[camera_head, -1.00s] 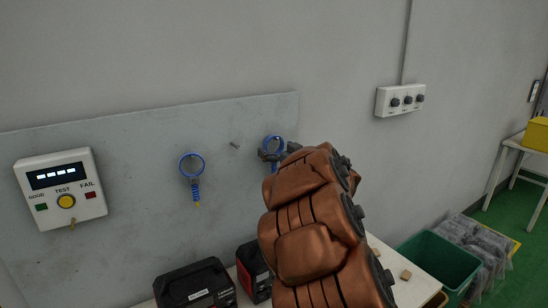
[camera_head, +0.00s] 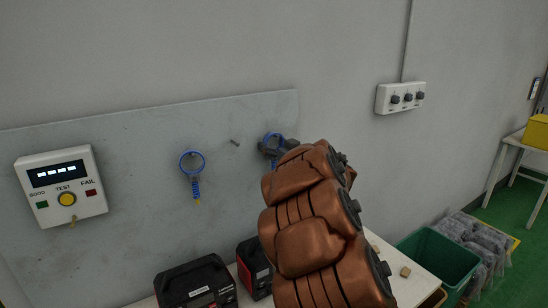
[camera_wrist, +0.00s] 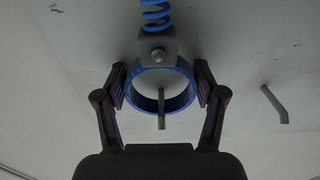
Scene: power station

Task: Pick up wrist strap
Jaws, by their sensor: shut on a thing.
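A blue ring-shaped wrist strap (camera_head: 273,135) is at the grey wall board, at the end of my arm. In the wrist view the blue band (camera_wrist: 180,102) sits between my two fingers, with its grey clasp block (camera_wrist: 157,50) and blue coil (camera_wrist: 155,14) at the top. A peg (camera_wrist: 162,108) shows through the band's opening. My gripper (camera_wrist: 160,84) is shut on the band from both sides; it also shows in the head view (camera_head: 270,148), partly hidden by my arm. A second blue wrist strap (camera_head: 192,163) hangs on the board to the left.
A bare peg (camera_head: 235,142) stands between the straps; a peg also shows at right in the wrist view (camera_wrist: 274,104). A tester box (camera_head: 60,187) is at left. Black-and-red cases (camera_head: 195,284) stand below. A green bin (camera_head: 440,257) is at right.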

